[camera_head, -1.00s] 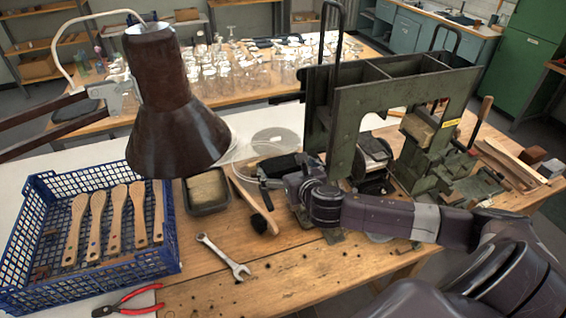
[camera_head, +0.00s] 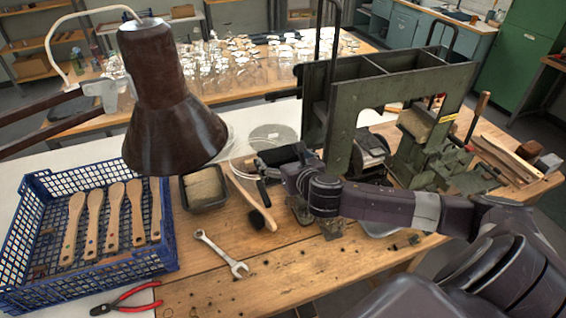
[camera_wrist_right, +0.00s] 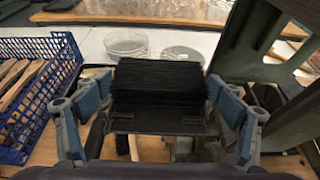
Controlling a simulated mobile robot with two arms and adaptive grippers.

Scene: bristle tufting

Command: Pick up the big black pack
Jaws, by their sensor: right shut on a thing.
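The big black pack (camera_head: 281,155) is a dark, flat-topped block beside the green machine in the head view. In the right wrist view the pack (camera_wrist_right: 158,92) sits between two blue-padded fingers, one on each side. My right gripper (camera_head: 283,170) is shut on it, with the arm coming in from the right. In the right wrist view the gripper (camera_wrist_right: 160,100) covers what lies under the pack, so I cannot tell its exact height over the bench. My left gripper is not in view.
The green machine (camera_head: 345,110) stands close right of the pack. A wooden-handled brush (camera_head: 250,200), a dark tray (camera_head: 205,188), a blue crate (camera_head: 90,275) with wooden handles, a wrench (camera_head: 220,253) and red pliers (camera_head: 125,300) lie left. A brown lamp (camera_head: 170,110) overhangs the bench.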

